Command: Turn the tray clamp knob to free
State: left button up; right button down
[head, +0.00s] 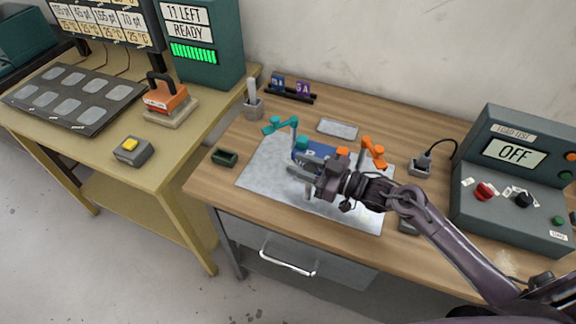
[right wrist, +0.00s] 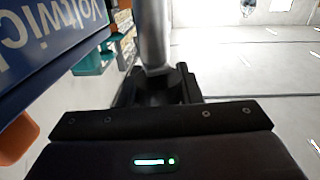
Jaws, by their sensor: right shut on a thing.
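A blue block (head: 322,149) with white lettering sits on the grey sheet (head: 262,177) between a teal clamp-like part (head: 283,125) and an orange one (head: 373,150). My right gripper (head: 313,178) is at the near side of the block. In the right wrist view its jaws (right wrist: 158,85) are shut on a smooth grey metal bar (right wrist: 153,35). The lettered blue face (right wrist: 48,40) is close on the left there. I cannot tell for sure whether the bar belongs to the tray clamp knob; no separate knob shows clearly. My left gripper is not in view.
A grey load test box (head: 515,175) reading OFF stands at the right of the wooden bench. A small dark green tray (head: 224,157) lies left of the sheet. A drawer handle (head: 288,263) is below the front edge. A yellow table (head: 178,150) adjoins on the left.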

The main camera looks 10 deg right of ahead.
jog(key=shift+f+n+g+y+b, duration=0.2)
jog(key=shift+n+g+y+b, duration=0.4)
jog(key=shift+g+b, duration=0.1)
jog(key=shift+s+a+r+n+g+y+b, duration=0.1)
jog(key=shift+n+g+y+b, duration=0.2)
jog(key=shift+g, duration=0.2)
jog(key=shift+s+r+n+g+y+b, duration=0.1)
jog(key=shift+n+g+y+b, duration=0.1)
jog(key=shift+n+g+b, duration=0.25)
jog(key=c, duration=1)
grip_release()
jog(key=shift+c, duration=0.2)
notch_tip(320, 180, up, 20)
jog(key=b, duration=0.2)
jog(key=shift+b, duration=0.3)
